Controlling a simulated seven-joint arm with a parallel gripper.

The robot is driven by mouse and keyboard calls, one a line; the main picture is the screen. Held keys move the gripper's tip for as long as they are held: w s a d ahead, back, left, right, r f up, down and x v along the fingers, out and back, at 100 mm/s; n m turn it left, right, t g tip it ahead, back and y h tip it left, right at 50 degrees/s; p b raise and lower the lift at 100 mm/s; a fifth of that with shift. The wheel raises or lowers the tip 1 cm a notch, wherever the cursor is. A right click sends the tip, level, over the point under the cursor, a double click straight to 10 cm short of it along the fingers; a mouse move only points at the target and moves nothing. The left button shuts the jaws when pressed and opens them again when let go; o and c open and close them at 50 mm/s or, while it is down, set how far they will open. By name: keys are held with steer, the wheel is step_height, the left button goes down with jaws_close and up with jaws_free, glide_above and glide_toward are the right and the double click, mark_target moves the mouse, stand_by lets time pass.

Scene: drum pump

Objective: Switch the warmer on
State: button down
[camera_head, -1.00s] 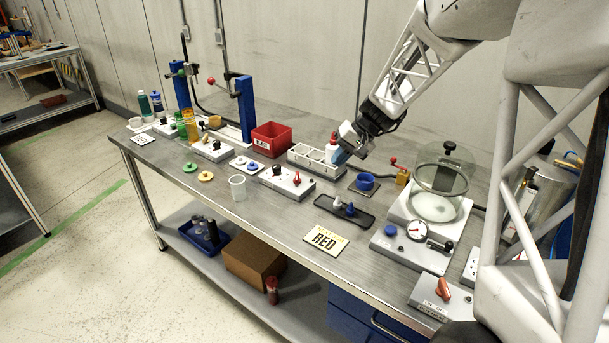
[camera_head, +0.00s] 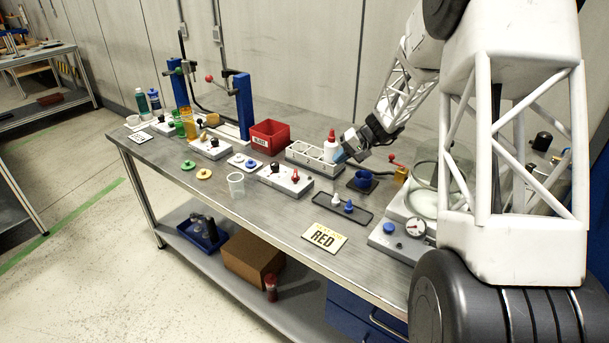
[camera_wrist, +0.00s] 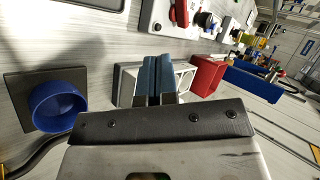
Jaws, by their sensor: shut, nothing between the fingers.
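No label in view lets me tell which unit is the warmer. A white control box (camera_head: 286,180) with a red knob (camera_head: 295,175) and a black knob stands mid-bench; its red lever also shows at the top of the wrist view (camera_wrist: 180,12). A second similar box (camera_head: 210,148) stands further left. My gripper (camera_head: 340,156) is shut and empty, above the bench by the grey rack and the white bottle. In the wrist view its blue fingertips (camera_wrist: 157,75) are together, in front of the rack. My arm hides the right end of the bench.
The grey rack (camera_head: 304,158) holds a white red-capped bottle (camera_head: 331,148). A red bin (camera_head: 270,136) stands left of it. A blue cup (camera_head: 363,179) sits on a dark pad, with a dark tray (camera_head: 343,210) in front. A glass vessel (camera_head: 424,185) stands right, partly hidden.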

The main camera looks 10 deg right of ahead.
mark_target(297, 179)
steer(key=shift+a+f, duration=0.1)
steer(key=shift+f, duration=0.05)
stand_by(0.3)
steer(key=x, duration=1)
steer(key=shift+w+a, duration=0.25)
steer(key=shift+a, duration=0.8)
steer(key=shift+w+a, duration=0.15)
steer(key=shift+a, duration=0.65)
